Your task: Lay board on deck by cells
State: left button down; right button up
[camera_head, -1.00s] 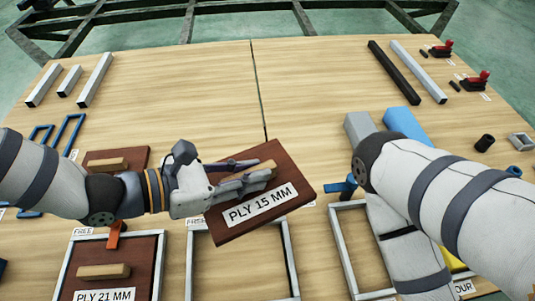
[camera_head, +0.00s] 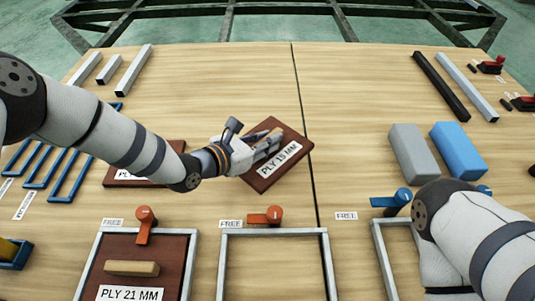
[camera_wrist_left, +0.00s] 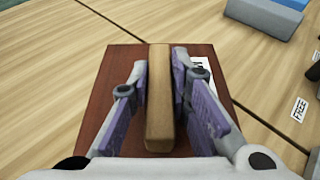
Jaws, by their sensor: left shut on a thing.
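A dark brown board labelled PLY 15 MM (camera_head: 291,166) has a wooden handle block on top. My left gripper (camera_head: 268,146) is shut on that handle, which also shows between the fingers in the left wrist view (camera_wrist_left: 160,95). The board is tilted in the picture over the middle of the deck (camera_head: 240,90); I cannot tell whether it touches the wood. A PLY 21 MM board (camera_head: 120,255) lies in the left grey frame, and another brown board (camera_head: 125,178) lies partly behind my left arm. My right gripper is out of view; only my right arm shows at lower right.
An empty grey frame (camera_head: 325,262) with an orange clamp (camera_head: 265,216) stands at the front. Grey (camera_head: 412,150) and blue (camera_head: 457,148) blocks lie at right. Blue racks (camera_head: 70,175) are at left. The deck's far middle is clear.

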pick_arm(q)
jog(key=shift+w+a+f+b, duration=0.1)
jog(key=shift+w+f+b, duration=0.25)
jog(key=shift+w+f, duration=0.4)
jog(key=f, duration=0.1)
jog(key=f+b, duration=0.2)
jog(key=f, duration=0.1)
jog(key=shift+w, duration=0.25)
jog(key=shift+a+r, duration=0.1)
jog(key=shift+r, duration=0.15)
jog(key=shift+f, duration=0.2)
jog(key=c, duration=1.5)
grip_release()
